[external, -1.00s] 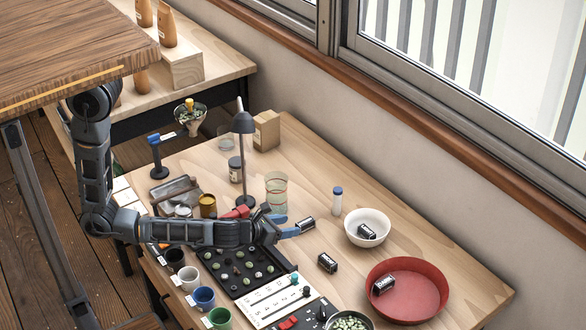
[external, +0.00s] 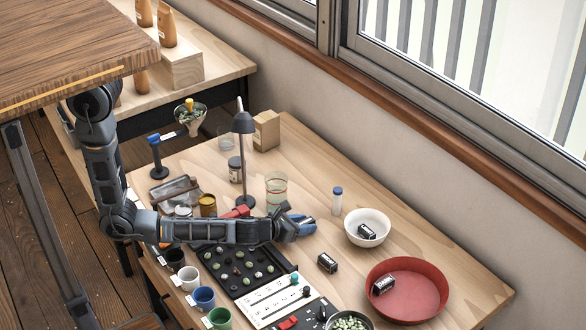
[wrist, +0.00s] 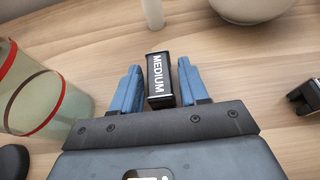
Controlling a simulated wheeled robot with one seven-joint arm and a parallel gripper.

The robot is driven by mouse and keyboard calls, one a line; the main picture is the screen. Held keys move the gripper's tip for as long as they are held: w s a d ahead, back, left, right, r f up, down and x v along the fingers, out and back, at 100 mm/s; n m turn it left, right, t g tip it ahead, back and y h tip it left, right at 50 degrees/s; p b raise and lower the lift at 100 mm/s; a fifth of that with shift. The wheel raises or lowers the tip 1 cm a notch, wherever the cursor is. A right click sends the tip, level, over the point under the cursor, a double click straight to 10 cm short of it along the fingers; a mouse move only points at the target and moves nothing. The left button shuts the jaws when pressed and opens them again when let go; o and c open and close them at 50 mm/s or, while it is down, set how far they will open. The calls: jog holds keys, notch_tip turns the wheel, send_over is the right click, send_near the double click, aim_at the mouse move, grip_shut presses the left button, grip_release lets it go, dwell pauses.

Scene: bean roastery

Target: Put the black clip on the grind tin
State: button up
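Several small black clips with white lettering are in view, and I cannot tell which one the task means. One, marked MEDIUM (wrist: 160,82), lies on the table between my gripper's fingers (wrist: 160,66). The blue fingers are open on either side of it, with a narrow gap showing on each side. My gripper (external: 300,222) hides most of this clip in the external view. Another clip (external: 327,263) lies on the bare table, one (external: 367,232) is in the white bowl, and one (external: 384,285) is in the red tray. A gold tin (external: 208,206) stands left of the lamp; I cannot tell whether it is the grind tin.
A clear red-ringed glass (wrist: 35,92) stands close left of my gripper. The desk lamp (external: 244,150), blue-capped vial (external: 337,201), white bowl (external: 384,218) and red tray (external: 440,300) stand around. A black bean tray (external: 225,285) lies below my arm.

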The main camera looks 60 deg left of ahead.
grip_shut()
jog(key=shift+r, duration=0.45)
jog(key=r, duration=0.2)
jog(key=r+p, duration=0.1)
jog(key=shift+s+d+r, duration=0.15)
jog(key=shift+d+r, duration=0.05)
jog(key=shift+r, duration=0.2)
jog(key=s+d+r, duration=0.6)
jog(key=s+d, duration=0.1)
jog(key=d, duration=0.1)
jog(key=shift+s+r, duration=0.2)
jog(key=shift+s, duration=0.15)
